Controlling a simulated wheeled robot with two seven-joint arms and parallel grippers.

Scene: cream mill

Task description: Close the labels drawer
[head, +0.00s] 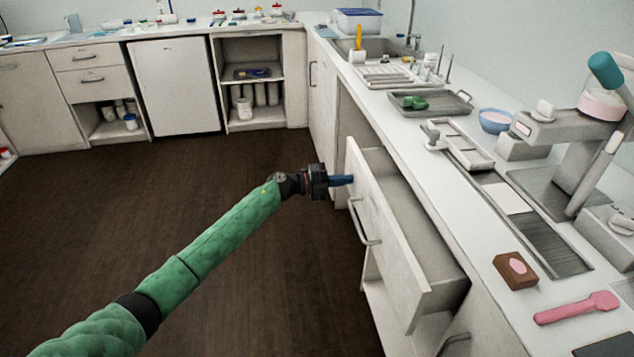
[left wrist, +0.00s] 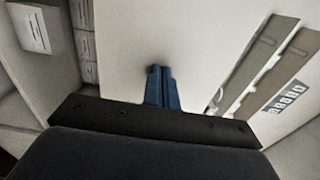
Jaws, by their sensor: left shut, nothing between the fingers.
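The labels drawer (head: 393,240) stands pulled out from the right-hand counter, with a bar handle (head: 362,222) on its pale front. Part of its inside shows, and I see nothing lying there. My left gripper (head: 350,180) is shut and empty, its blue fingertips at the far upper part of the drawer front, beyond the handle. In the left wrist view the shut fingers (left wrist: 160,84) point at a plain pale panel (left wrist: 185,45); whether they touch it I cannot tell. My right gripper is in neither view.
The counter top (head: 450,215) above the drawer holds a tray (head: 430,104) with a green item, a blue bowl (head: 495,121), a brown block (head: 515,270) and a pink scoop (head: 576,307). The dark floor (head: 200,180) is clear.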

